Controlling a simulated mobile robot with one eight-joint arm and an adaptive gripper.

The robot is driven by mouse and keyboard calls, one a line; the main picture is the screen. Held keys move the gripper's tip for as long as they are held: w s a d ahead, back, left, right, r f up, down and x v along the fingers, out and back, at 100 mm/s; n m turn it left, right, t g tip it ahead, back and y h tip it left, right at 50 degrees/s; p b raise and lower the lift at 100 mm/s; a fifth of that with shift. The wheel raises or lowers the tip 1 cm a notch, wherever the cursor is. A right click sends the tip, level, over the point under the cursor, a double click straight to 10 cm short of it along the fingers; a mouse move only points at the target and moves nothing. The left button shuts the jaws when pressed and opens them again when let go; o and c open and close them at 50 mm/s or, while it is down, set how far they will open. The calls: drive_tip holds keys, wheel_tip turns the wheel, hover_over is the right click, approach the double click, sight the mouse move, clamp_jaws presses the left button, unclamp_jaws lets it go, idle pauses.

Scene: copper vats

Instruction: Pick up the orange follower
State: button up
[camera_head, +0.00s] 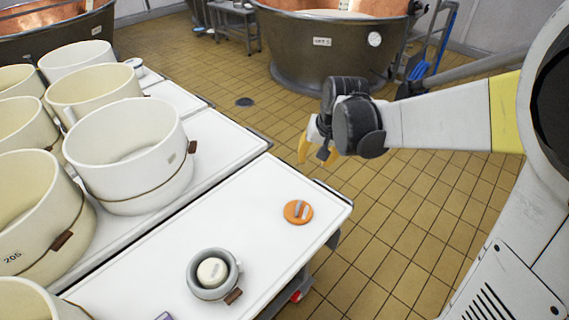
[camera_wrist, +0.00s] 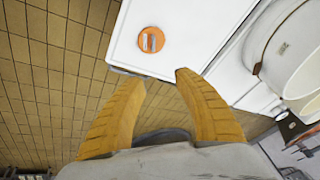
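The orange follower (camera_head: 298,211) is a flat round disc with a grey bar across its top. It lies on the white table (camera_head: 250,230) near the right edge. In the wrist view the orange follower (camera_wrist: 151,39) lies beyond my fingertips, near the table's corner. My gripper (camera_head: 314,152) hangs over the floor just past the table's far edge, apart from the follower. In the wrist view my gripper (camera_wrist: 160,78) shows two yellow fingers spread wide with nothing between them.
A small grey mould (camera_head: 213,274) with a cream disc inside stands nearer on the table. Several large cream moulds (camera_head: 130,155) stand on the left. A dark purple-edged item (camera_head: 165,316) shows at the bottom edge. Copper vats (camera_head: 330,50) stand behind. The table around the follower is clear.

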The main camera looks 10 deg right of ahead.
drive_tip(key=m+g+p, duration=0.1)
drive_tip(key=m+g, duration=0.1)
approach(299, 205)
drive_tip(key=shift+m+g+y, duration=0.3)
drive_tip(key=shift+g+y, duration=0.2)
drive_tip(key=shift+y, duration=0.1)
drive_tip(key=f, duration=0.2)
drive_tip(key=w+f+b, duration=0.1)
drive_tip(key=f, duration=0.2)
drive_tip(key=shift+f, duration=0.1)
drive_tip(key=f+b, duration=0.1)
drive_tip(key=f, duration=0.1)
drive_tip(key=f+b, duration=0.2)
drive_tip(key=f, duration=0.1)
drive_tip(key=shift+w+a+f, duration=0.3)
drive_tip(key=shift+w+a, duration=0.1)
drive_tip(key=shift+r, duration=0.1)
clamp_jaws()
